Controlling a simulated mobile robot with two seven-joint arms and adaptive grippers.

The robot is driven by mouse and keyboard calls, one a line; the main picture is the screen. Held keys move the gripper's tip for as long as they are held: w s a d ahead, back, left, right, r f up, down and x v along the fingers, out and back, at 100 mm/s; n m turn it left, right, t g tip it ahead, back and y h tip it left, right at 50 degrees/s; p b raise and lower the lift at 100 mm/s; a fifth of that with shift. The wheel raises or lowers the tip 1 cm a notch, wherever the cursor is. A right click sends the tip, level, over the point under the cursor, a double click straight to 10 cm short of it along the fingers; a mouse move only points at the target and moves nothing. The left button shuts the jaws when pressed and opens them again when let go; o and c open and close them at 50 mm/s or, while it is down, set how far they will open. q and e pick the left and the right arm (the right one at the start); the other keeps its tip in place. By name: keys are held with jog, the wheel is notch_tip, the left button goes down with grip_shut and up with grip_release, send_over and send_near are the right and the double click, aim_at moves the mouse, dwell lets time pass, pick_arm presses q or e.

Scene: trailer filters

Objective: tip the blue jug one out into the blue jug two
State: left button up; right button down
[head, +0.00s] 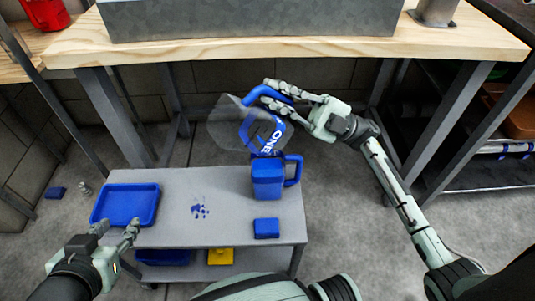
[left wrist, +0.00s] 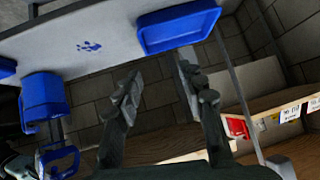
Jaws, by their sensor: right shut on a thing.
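Blue jug one (head: 268,137), with a clear wide part and white lettering "ONE", is tilted in the air above blue jug two. My right gripper (head: 283,97) is shut on its blue handle. Blue jug two (head: 267,179) stands upright on the grey trolley top, its handle to the right. It also shows in the left wrist view (left wrist: 45,97), with part of jug one's blue handle (left wrist: 60,158) near it. Whether anything is flowing between the jugs I cannot tell. My left gripper (head: 118,240) is open and empty near the trolley's left front; its spread fingers show in the left wrist view (left wrist: 158,85).
The grey trolley (head: 225,237) carries a blue tray (head: 125,221) at left, small blue spots (head: 200,210) in the middle and a flat blue block (head: 266,228) at front right. A yellow item (head: 220,256) lies on its lower shelf. A wooden workbench (head: 300,50) stands behind.

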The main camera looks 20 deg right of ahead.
jog(key=shift+d, duration=0.25)
pick_arm(q)
jog(key=shift+w+d+r+t+h, duration=0.35)
jog(key=shift+w+d+r, duration=0.25)
jog(key=shift+d+r, duration=0.2)
